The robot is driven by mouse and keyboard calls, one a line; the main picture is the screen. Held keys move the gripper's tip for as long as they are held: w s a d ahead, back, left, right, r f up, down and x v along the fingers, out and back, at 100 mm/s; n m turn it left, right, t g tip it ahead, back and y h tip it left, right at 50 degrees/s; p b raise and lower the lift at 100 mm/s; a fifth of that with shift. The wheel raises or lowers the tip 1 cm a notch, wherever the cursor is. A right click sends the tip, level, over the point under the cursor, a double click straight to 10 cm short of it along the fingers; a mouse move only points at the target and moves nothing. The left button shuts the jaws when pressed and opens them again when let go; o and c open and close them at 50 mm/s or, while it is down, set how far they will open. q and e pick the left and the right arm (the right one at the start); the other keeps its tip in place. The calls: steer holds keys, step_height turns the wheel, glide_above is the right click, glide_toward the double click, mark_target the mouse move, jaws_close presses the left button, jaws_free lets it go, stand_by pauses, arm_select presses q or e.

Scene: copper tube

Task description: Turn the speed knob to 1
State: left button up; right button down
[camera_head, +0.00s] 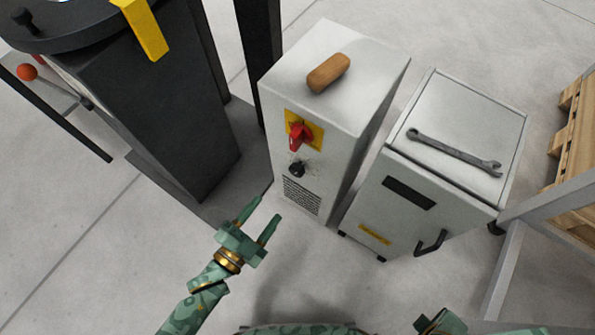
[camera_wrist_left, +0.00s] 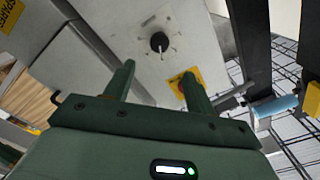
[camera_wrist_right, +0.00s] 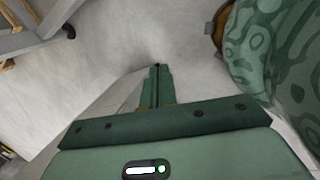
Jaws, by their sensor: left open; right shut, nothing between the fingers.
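The black speed knob (camera_head: 297,170) is on the front of the light grey cabinet (camera_head: 355,150), below a red switch (camera_head: 299,137) on a yellow plate. Marks ring the knob. It also shows in the left wrist view (camera_wrist_left: 159,41), beyond and between the fingertips. My left gripper (camera_head: 267,208) is open and empty, in front of the cabinet and apart from the knob. Its open fingers also show in the left wrist view (camera_wrist_left: 158,74). My right gripper (camera_wrist_right: 157,72) is shut and empty over bare floor. The knob's exact setting is too small to read.
A wooden block (camera_head: 328,72) lies on the cabinet top. A wrench (camera_head: 450,152) lies on the lower cabinet at right, which has a black handle (camera_head: 431,242). A dark machine (camera_head: 150,100) stands at left. The floor in front is clear.

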mark_target(294, 174)
arm_select(q)
steer(key=b+x, duration=0.1)
steer(key=x, duration=0.2)
steer(key=b+x, duration=0.1)
steer(key=x, duration=0.3)
steer(key=b+x, duration=0.1)
steer(key=x, duration=0.3)
steer(key=shift+w+d+f+b, duration=0.15)
steer(key=shift+f+b, duration=0.1)
steer(key=shift+b, duration=0.15)
steer(key=shift+w+d+r, duration=0.15)
steer(key=shift+w+d, duration=0.2)
steer(key=shift+w, duration=0.1)
arm_select(e)
steer(key=w+a+r+m+t+y, duration=0.1)
steer(key=w+a+t+y, duration=0.1)
steer(key=w+a, duration=0.4)
steer(key=shift+t, duration=0.3)
steer(key=shift+r, duration=0.1)
arm_select(q)
steer(key=c, duration=1)
